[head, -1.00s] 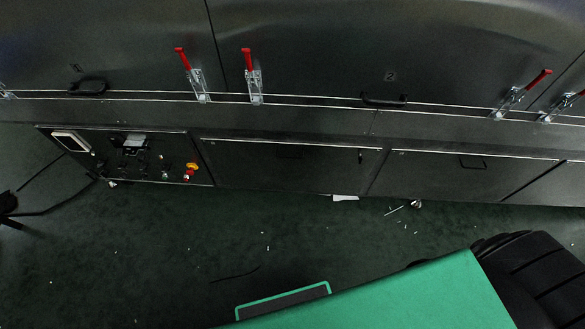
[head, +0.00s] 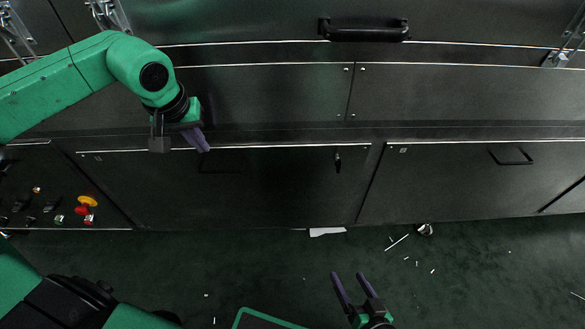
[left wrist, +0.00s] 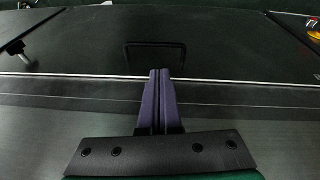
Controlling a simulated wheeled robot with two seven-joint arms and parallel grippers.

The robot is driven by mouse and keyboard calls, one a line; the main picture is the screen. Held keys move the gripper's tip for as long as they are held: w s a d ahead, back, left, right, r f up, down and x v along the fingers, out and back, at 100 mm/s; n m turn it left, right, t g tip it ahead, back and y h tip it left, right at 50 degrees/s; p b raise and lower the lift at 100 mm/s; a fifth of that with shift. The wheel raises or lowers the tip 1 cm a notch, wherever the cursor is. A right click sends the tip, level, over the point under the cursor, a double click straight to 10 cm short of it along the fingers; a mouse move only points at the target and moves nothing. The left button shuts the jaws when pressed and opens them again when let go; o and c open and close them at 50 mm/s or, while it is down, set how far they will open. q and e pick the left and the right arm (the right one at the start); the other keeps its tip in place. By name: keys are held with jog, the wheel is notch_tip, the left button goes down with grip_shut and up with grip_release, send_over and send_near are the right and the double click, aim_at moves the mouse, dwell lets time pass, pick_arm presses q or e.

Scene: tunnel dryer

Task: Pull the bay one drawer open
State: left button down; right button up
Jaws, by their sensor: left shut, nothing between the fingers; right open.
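A dark drawer front (head: 270,190) with a thin bright top edge lies in the lower left of the machine in the head view. Its black bar handle shows faintly there (head: 221,161) and more clearly in the left wrist view (left wrist: 155,45). A small black latch (head: 337,162) sits near its right end. My left gripper (head: 203,148) is shut and empty, its purple fingers together and pointing at the drawer's top edge, beside the handle. In the left wrist view the fingertips (left wrist: 160,73) appear just short of the handle; contact cannot be told. My right gripper (head: 352,276) is open and empty over the floor.
A second drawer front (head: 470,180) with its own handle is to the right. A control panel (head: 60,200) with yellow and red buttons is at the left. A hood handle (head: 363,31) is above. Green floor in front is mostly clear, with white scraps (head: 327,231).

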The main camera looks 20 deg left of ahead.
aim_at(211, 163)
pick_arm(q)
jog(key=shift+m+y, duration=0.3)
jog(key=shift+m, duration=0.3)
jog(key=b+x, duration=0.3)
jog(key=x, duration=0.6)
jog(key=shift+a+f+b, duration=0.15)
jog(key=shift+f+b, duration=0.15)
jog(key=shift+f, duration=0.05)
pick_arm(e)
notch_tip(211, 163, down, 4)
jog(key=shift+r+m+t, duration=0.1)
jog(key=shift+m+t, duration=0.2)
jog(key=shift+t, duration=0.4)
pick_arm(q)
jog(key=shift+s+r, duration=0.1)
pick_arm(e)
jog(key=shift+r, duration=0.1)
